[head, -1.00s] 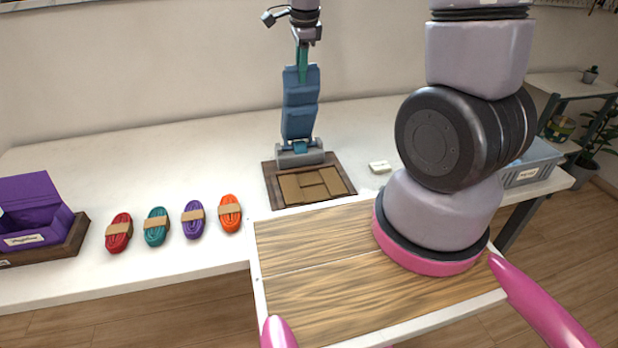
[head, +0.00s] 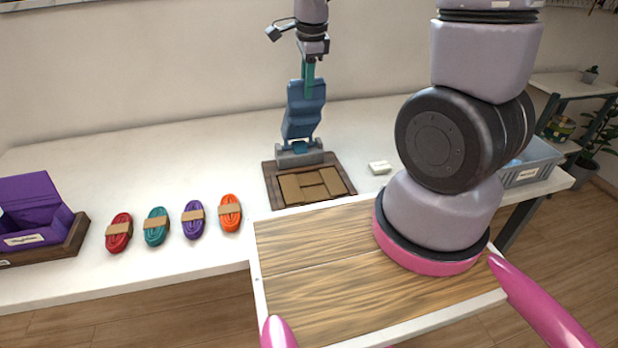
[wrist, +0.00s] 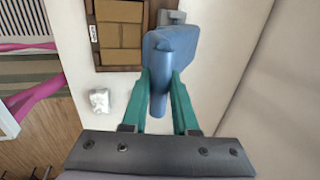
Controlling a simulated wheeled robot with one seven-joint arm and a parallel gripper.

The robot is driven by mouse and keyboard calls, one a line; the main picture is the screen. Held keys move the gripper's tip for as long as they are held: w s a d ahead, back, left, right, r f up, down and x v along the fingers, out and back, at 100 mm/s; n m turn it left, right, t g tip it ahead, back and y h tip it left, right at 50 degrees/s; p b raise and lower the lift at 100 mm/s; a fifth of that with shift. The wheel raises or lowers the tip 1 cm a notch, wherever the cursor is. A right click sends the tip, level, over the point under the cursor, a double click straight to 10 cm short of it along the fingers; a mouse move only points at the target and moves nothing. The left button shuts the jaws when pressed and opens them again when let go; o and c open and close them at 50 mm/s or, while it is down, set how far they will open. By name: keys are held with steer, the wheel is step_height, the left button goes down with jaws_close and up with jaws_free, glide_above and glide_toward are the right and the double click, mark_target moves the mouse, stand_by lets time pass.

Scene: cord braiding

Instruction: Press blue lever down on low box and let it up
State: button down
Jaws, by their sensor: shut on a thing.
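The blue lever (head: 303,112) rises from a grey base (head: 300,153) at the back edge of a low dark-framed box (head: 272,190) holding brown panels. The lever leans slightly right in the head view. My gripper (head: 308,78) comes down from above, its teal fingers at the lever's top end. In the wrist view, the fingers of my gripper (wrist: 160,76) lie on both sides of the lever's narrow handle (wrist: 158,98) and are shut on it. The wide part of the lever (wrist: 172,50) hides part of the grey base (wrist: 172,17) there.
Several corded bundles, the nearest an orange one (head: 230,212), lie left of the box. A purple box (head: 35,215) stands at far left. A small white block (head: 380,167) lies right of the low box. A grey bin (head: 530,165) is at far right. The white table behind is clear.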

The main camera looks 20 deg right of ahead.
steer(key=s+f, duration=0.2)
steer(key=s, duration=0.3)
steer(key=shift+s+f, duration=0.15)
steer(key=shift+f, duration=0.25)
